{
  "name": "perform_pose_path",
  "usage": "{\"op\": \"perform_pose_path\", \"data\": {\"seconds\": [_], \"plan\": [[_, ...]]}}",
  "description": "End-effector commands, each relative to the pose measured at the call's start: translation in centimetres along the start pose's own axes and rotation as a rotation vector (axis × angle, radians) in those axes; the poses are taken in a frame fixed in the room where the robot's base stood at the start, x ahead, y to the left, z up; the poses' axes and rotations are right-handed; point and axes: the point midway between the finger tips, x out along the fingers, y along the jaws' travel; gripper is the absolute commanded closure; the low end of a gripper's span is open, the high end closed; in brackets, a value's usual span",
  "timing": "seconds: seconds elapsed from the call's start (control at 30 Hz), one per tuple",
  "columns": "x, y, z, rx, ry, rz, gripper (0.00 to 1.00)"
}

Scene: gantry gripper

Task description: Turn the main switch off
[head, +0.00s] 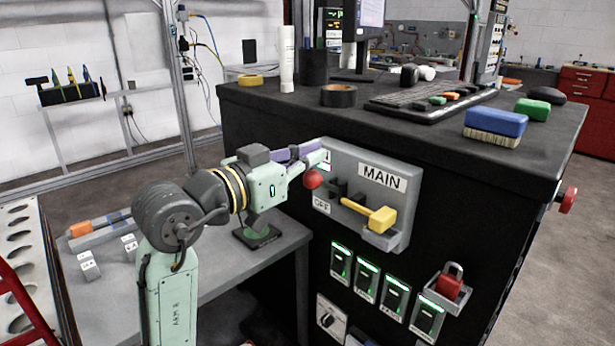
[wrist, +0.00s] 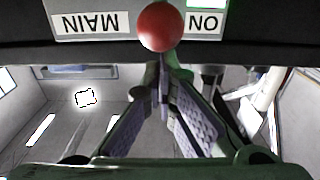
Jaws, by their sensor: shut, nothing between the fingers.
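The main switch is a grey panel (head: 395,218) labelled MAIN on the front of the black bench, with an OFF label (head: 321,206) low on its left. Its lever ends in a red ball knob (head: 313,179), which stands out from the panel above the OFF label. In the wrist view the red knob (wrist: 160,27) lies between the inverted MAIN label (wrist: 88,24) and ON label (wrist: 205,22). My gripper (head: 316,160) is shut and empty, its tips (wrist: 164,72) close to the knob. I cannot tell whether they touch it.
A yellow-handled tool (head: 382,219) sits on the panel right of the knob. Lit green switches (head: 367,280) and a red padlock (head: 449,284) are below. A grey side table (head: 215,275) stands under my arm. The bench top holds a keyboard (head: 432,100) and a blue brush (head: 495,123).

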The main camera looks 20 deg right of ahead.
Motion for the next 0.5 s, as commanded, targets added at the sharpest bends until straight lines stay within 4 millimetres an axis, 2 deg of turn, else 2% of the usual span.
{"op": "perform_pose_path", "data": {"seconds": [0.27, 0.5], "plan": [[0.0, 0.0, 0.3, 0.0, 0.0, 0.0, 1.0], [0.0, 0.0, 1.9, -0.001, -0.001, 0.0, 1.0]]}}
